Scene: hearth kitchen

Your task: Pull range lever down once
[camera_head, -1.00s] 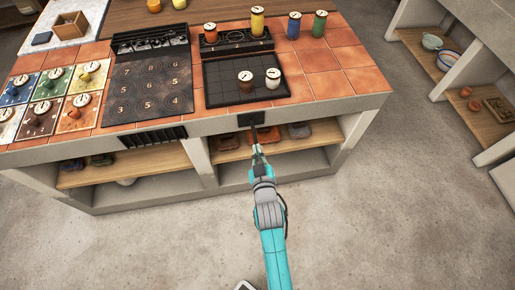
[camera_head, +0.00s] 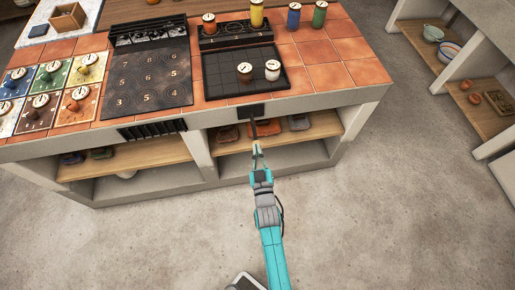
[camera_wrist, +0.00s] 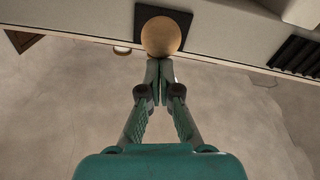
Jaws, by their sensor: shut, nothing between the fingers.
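The range lever has a dark plate (camera_head: 251,112) on the counter's front face, below the dark range top (camera_head: 232,88). A thin dark arm shows below the plate in the head view. In the wrist view a round tan knob (camera_wrist: 161,36) stands out in front of the dark plate (camera_wrist: 184,20). My gripper (camera_head: 256,144) is just below and in front of the plate, its fingers together and empty. In the wrist view the fingertips (camera_wrist: 159,64) are right at the lower edge of the knob. I cannot tell whether they touch it.
A black vent grille (camera_head: 152,130) is on the counter front to the left. Open shelves (camera_head: 235,143) with several folded items lie under the counter, behind my gripper. Shot-like canisters stand on the range top. The floor (camera_head: 380,220) around is clear.

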